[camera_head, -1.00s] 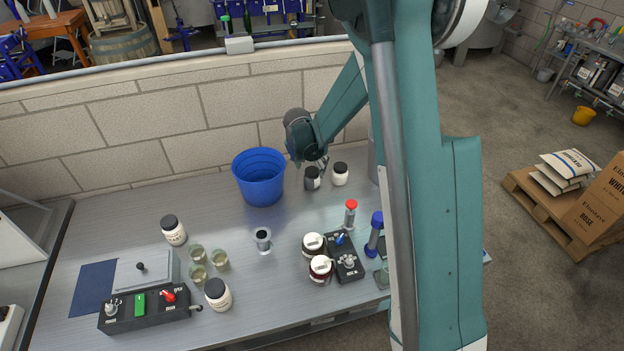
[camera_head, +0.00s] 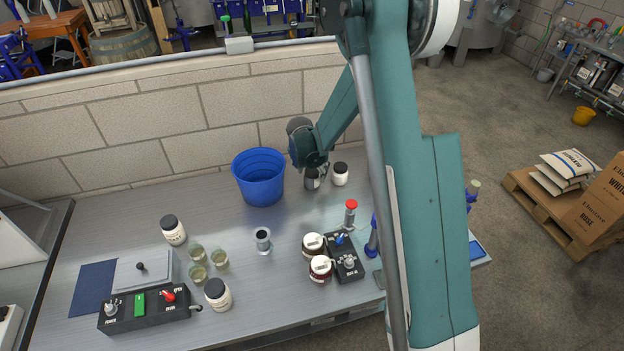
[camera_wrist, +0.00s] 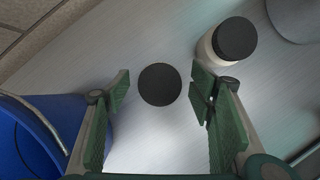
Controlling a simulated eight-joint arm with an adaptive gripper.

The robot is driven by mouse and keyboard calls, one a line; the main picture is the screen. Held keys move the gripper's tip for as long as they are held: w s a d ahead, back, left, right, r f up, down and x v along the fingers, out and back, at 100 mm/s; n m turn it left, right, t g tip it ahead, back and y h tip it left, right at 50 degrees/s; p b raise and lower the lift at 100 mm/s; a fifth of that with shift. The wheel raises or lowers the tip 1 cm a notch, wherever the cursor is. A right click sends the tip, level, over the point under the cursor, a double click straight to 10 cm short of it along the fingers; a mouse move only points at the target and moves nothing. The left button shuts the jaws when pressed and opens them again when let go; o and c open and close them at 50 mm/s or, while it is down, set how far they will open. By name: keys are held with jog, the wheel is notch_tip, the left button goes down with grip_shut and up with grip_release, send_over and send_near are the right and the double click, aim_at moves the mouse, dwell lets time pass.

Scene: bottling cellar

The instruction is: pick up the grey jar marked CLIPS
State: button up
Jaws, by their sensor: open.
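The grey jar (camera_head: 312,183) with a dark lid stands on the steel bench against the back wall, right of the blue bucket. Its marking cannot be read, and my gripper partly hides it in the head view. In the wrist view its round dark lid (camera_wrist: 160,85) shows from above, between my two green fingers. My gripper (camera_wrist: 161,89) is open above the jar, with a gap between the lid and each finger.
A white jar with a black lid (camera_head: 340,175) stands close on the right, near the right finger in the wrist view (camera_wrist: 229,42). The blue bucket (camera_head: 258,180) is close on the left. Other jars, glasses and control boxes stand nearer the front.

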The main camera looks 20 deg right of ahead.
jog(key=shift+f, duration=0.2)
dwell(0.5)
jog(key=c, duration=1.1)
jog(key=shift+o, duration=0.2)
jog(key=shift+r, duration=5)
